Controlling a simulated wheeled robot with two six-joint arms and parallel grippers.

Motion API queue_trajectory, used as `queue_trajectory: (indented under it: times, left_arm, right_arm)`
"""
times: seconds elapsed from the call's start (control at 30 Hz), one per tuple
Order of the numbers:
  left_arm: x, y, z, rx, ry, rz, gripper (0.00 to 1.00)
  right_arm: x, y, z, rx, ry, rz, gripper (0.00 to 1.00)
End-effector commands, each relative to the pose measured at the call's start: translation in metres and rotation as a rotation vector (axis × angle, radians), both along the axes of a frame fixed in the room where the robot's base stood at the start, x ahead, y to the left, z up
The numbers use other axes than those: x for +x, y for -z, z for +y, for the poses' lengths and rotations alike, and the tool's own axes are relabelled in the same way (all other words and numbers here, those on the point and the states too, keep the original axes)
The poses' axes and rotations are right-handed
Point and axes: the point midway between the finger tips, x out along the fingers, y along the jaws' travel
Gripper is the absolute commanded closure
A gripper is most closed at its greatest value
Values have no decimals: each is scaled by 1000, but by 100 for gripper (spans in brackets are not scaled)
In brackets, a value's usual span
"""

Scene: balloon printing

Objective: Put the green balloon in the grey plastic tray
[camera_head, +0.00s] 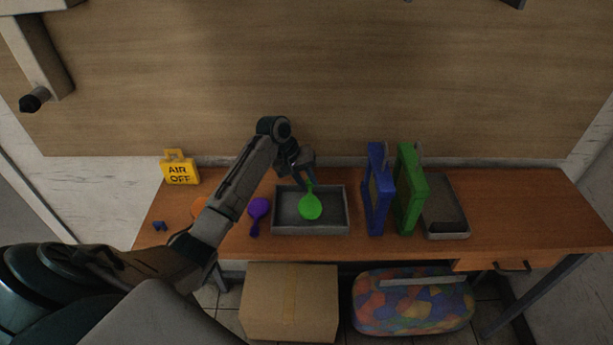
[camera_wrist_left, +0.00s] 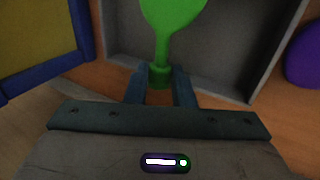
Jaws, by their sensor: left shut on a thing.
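The green balloon (camera_head: 311,206) shows over the grey plastic tray (camera_head: 345,228) in the head view. My left gripper (camera_head: 309,184) is shut on the balloon's neck, at the tray's back edge. In the left wrist view the neck of the green balloon (camera_wrist_left: 172,38) sits between the two fingertips of my left gripper (camera_wrist_left: 159,84), and the grey tray (camera_wrist_left: 262,70) lies beyond it. I cannot tell whether the balloon touches the tray floor. My right gripper is not in view.
A purple balloon (camera_head: 258,209) lies left of the tray, with an orange one (camera_head: 199,206) partly behind my arm. Blue (camera_head: 376,190) and green (camera_head: 411,190) frames stand to the right, beside a second grey tray (camera_head: 446,210). A yellow "AIR OFF" sign (camera_head: 179,168) stands at the back left.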

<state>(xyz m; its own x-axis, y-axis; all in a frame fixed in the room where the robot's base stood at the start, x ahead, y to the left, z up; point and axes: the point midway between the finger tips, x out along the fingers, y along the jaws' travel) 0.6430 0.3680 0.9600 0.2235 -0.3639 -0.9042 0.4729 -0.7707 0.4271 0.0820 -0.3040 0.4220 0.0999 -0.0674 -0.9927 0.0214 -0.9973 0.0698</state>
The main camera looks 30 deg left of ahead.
Motion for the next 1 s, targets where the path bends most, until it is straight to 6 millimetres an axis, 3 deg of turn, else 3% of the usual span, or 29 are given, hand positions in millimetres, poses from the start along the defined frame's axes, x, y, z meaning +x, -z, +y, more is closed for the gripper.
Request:
queue_trajectory:
  times: [0.67,0.7,0.8,1.0]
  left_arm:
    - [0,12,0,0,0,-2,96]
    - [0,12,0,0,0,-2,74]
    - [0,12,0,0,0,-2,56]
    - [0,12,0,0,0,-2,56]
  right_arm:
    - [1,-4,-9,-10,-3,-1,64]
    - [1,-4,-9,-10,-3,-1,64]
    - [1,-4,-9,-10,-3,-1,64]
    - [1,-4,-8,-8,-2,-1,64]
